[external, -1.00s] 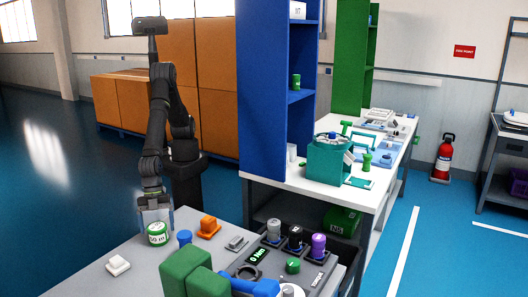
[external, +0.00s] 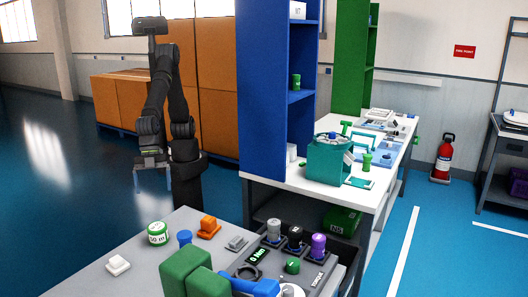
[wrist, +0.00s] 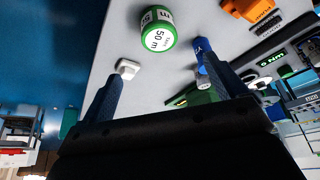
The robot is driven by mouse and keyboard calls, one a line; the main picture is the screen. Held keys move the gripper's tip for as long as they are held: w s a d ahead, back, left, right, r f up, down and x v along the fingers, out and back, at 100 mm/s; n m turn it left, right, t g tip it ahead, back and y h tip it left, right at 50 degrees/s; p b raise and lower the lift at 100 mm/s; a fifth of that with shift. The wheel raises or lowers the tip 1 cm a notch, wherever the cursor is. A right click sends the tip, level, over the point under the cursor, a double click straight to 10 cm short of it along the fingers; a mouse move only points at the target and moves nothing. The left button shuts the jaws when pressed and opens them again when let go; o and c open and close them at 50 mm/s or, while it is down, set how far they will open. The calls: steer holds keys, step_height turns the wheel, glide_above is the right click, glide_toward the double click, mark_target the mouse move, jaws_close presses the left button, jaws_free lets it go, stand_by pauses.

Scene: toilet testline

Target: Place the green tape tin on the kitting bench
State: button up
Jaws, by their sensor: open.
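The green tape tin (external: 158,233), with a white band marked "50 m", stands on the grey bench top (external: 150,285) near its back-left edge. It also shows in the wrist view (wrist: 158,30), beyond my fingertips and apart from them. My gripper (external: 152,184) is open and empty, up behind the bench's far edge. In the wrist view its two fingers (wrist: 160,72) are spread wide with nothing between them. No label in view tells which bench is the kitting bench.
On the grey bench, a blue cylinder (external: 185,238) and an orange part (external: 208,227) are right of the tin; a small white block (external: 118,265) is in front-left. A dark tray (external: 262,262) holds several tins. A white-topped bench (external: 275,183) with a teal tote (external: 328,163) stands behind.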

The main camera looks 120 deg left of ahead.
mark_target(157, 226)
stand_by(0.4)
steer(key=w+d+f+m, duration=0.1)
steer(key=d+f, duration=0.1)
steer(key=f, duration=0.3)
steer(key=w+d+f+m+g, duration=0.1)
steer(key=w+f+m, duration=0.1)
steer(key=f, duration=0.4)
steer(key=w+d+f+m+h, duration=0.1)
steer(key=w+d+f, duration=0.1)
steer(key=f, duration=0.3)
steer(key=shift+d+f, duration=0.2)
steer(key=shift+d, duration=0.1)
steer(key=shift+c, duration=0.2)
steer(key=c, duration=1.3)
steer(key=shift+r, duration=0.15)
